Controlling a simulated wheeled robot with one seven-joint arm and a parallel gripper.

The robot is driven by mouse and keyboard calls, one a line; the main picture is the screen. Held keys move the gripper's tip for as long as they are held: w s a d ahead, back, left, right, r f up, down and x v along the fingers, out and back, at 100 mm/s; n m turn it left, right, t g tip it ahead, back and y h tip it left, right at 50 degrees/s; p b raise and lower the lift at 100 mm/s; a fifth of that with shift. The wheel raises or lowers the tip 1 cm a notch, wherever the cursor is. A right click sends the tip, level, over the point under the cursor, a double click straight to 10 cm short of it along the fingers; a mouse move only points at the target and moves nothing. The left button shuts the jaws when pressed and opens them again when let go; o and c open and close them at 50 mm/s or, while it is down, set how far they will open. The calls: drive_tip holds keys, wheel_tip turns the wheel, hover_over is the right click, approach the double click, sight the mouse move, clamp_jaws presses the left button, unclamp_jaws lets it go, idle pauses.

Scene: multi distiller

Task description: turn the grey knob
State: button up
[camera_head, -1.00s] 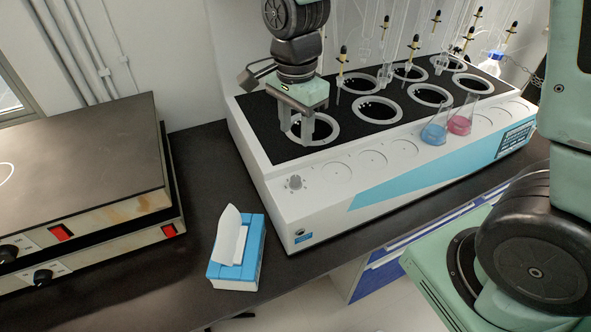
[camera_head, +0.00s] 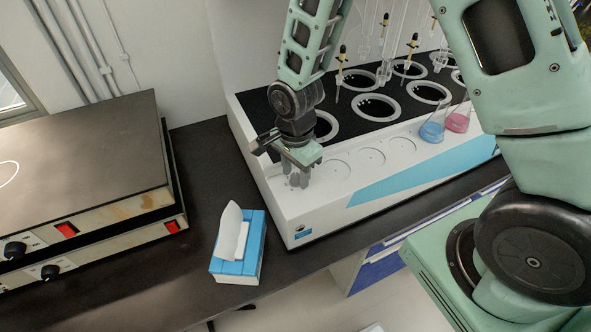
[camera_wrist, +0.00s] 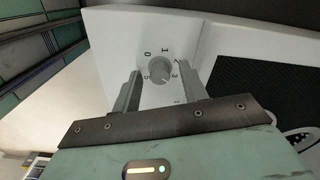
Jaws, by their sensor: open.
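The grey knob (camera_wrist: 160,72) is on the white front panel of the distiller, with printed numbers around it in the wrist view. My gripper (camera_wrist: 158,85) is open, with one finger to the left of the knob and the other to its right in that view. Gaps show between the fingers and the knob. In the head view my gripper (camera_head: 299,181) points down at the left end of the distiller's white panel (camera_head: 335,172) and mostly hides the knob there.
A blue tissue box (camera_head: 238,265) stands on the dark bench in front of the distiller. Blue and pink flasks (camera_head: 432,130) stand on the panel to the right. Stacked hot plates (camera_head: 90,185) are at the left. Glassware hangs behind the black-topped wells.

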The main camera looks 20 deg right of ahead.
clamp_jaws()
